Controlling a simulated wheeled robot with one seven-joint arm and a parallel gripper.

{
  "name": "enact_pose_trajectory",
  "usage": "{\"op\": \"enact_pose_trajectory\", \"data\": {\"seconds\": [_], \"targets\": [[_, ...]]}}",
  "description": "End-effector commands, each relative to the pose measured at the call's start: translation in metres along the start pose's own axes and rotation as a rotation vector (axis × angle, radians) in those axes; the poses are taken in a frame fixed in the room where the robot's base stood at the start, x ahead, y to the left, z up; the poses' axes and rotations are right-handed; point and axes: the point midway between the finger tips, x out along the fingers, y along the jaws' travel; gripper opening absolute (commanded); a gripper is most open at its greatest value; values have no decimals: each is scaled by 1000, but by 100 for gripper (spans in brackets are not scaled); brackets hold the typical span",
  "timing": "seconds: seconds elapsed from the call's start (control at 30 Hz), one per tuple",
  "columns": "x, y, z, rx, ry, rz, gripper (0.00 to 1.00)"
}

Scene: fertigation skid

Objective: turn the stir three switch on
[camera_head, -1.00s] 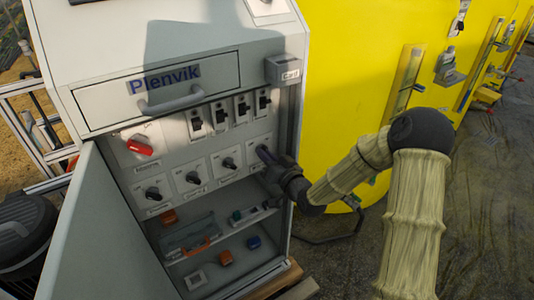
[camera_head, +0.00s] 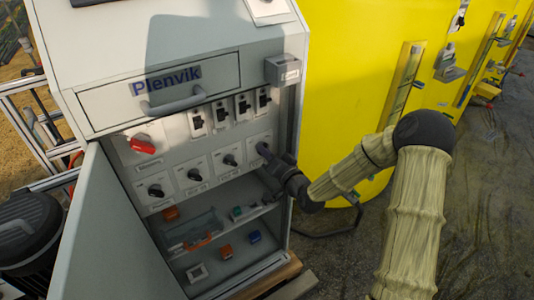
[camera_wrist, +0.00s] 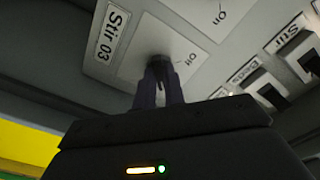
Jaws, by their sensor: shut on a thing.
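My gripper (camera_wrist: 162,78) is shut on the knob, one finger on each side. In the head view my gripper (camera_head: 266,152) is at the right end of the lower row of knobs and hides that switch. The fingers cover most of the knob, so I cannot tell which way it points.
Several similar black knobs (camera_head: 229,160) sit to the left in the row, with toggle switches (camera_head: 221,113) above and a red rotary switch (camera_head: 142,143). The open cabinet door (camera_head: 120,230) stands at the left. A shelf with small parts lies below. A yellow tank (camera_head: 350,70) stands right.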

Motion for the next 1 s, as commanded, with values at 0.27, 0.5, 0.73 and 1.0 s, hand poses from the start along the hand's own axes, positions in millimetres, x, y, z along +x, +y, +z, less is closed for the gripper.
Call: {"op": "enact_pose_trajectory", "data": {"seconds": [0.27,0.5,0.73,1.0], "targets": [[-1,1,2,2,-4,2,33],[-2,1,1,1,-2,2,33],[-27,1,0,2,-3,3,33],[-81,1,0,2,-2,5,33]]}}
